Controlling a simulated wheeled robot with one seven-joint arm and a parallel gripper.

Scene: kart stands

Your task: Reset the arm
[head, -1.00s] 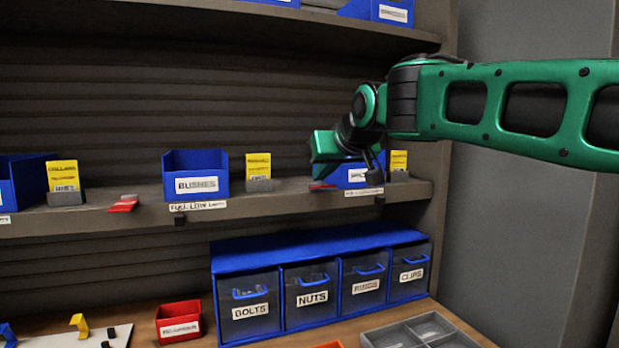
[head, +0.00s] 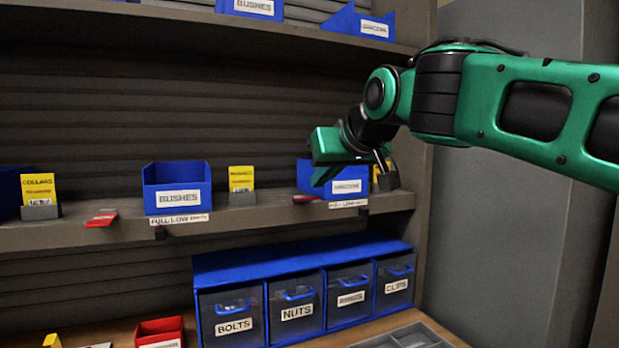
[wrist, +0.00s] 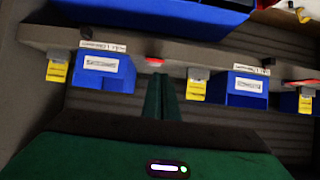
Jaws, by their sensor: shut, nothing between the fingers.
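My green arm (head: 540,105) reaches in from the right in the head view. My gripper (head: 322,179) is in front of the middle shelf, close to the right-hand blue bin (head: 347,187), and covers part of it. In the wrist view my gripper (wrist: 160,88) shows its two green fingers together, with nothing held between them. That view looks upside down at the shelf edge. I cannot tell the exact gap between fingers and bin.
The middle shelf (head: 260,214) bears a blue BUSHES bin (head: 177,182), yellow cards (head: 241,178) and red tabs (head: 102,218). An upper shelf (head: 190,20) holds blue bins. Below stand a drawer unit (head: 300,264), a red bin (head: 160,329) and a grey tray (head: 415,336). A grey wall (head: 505,240) is right.

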